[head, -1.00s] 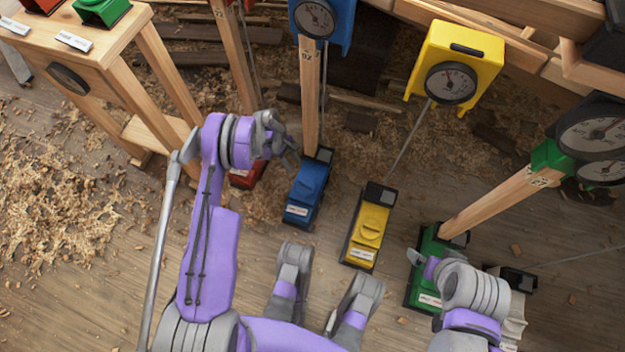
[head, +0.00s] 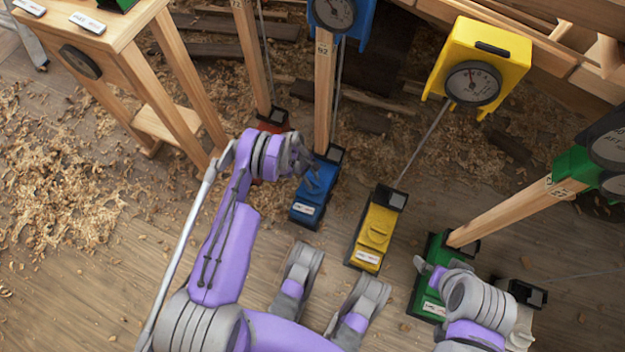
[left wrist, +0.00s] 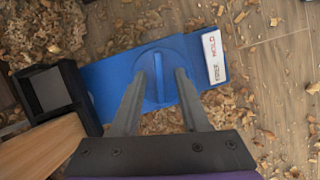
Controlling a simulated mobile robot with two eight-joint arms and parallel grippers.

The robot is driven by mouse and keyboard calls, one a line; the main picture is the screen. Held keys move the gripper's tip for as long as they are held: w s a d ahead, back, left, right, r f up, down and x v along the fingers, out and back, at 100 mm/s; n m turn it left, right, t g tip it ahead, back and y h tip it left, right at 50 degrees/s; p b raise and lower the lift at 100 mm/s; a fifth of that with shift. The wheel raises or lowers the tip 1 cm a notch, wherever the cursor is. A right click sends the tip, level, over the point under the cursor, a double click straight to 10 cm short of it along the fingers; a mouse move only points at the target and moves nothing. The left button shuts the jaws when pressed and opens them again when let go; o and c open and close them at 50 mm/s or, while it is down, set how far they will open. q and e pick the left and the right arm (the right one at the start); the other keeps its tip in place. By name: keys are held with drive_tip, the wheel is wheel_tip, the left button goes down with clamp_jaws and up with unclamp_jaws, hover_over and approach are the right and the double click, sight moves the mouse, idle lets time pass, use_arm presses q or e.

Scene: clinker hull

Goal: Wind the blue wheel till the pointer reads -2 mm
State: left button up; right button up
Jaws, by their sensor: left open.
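The blue wheel (left wrist: 157,76) is a round blue knob with a raised bar across it, set on top of a blue floor unit (left wrist: 105,84). In the head view the blue unit (head: 309,207) stands at the foot of a wooden post. My left gripper (head: 313,178) is over this unit and partly hides it. In the left wrist view its open fingers (left wrist: 160,73) reach over the knob, one on each side of the bar. I cannot tell whether they touch it. The blue gauge (head: 333,12) is cut off at the top; its reading is too small to make out.
A yellow unit (head: 375,232) and a green unit (head: 432,275) stand to the right, a red unit (head: 272,120) behind my left wrist. A yellow gauge box (head: 473,84) hangs behind. A wooden stand (head: 110,40) is at the left. Shavings litter the floor.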

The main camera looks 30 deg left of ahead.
use_arm(q)
clamp_jaws()
idle(0.6)
drive_tip(key=m+g, duration=0.1)
drive_tip(key=m, duration=0.3)
drive_tip(key=shift+w+d+m+g+y, duration=0.1)
drive_tip(key=shift+m+g+y, duration=0.2)
drive_tip(key=shift+g+y, duration=0.1)
drive_tip(key=shift+w+m+g+y, duration=0.1)
drive_tip(key=shift+m+g+y, duration=0.45)
drive_tip(key=shift+m, duration=1.55)
unclamp_jaws()
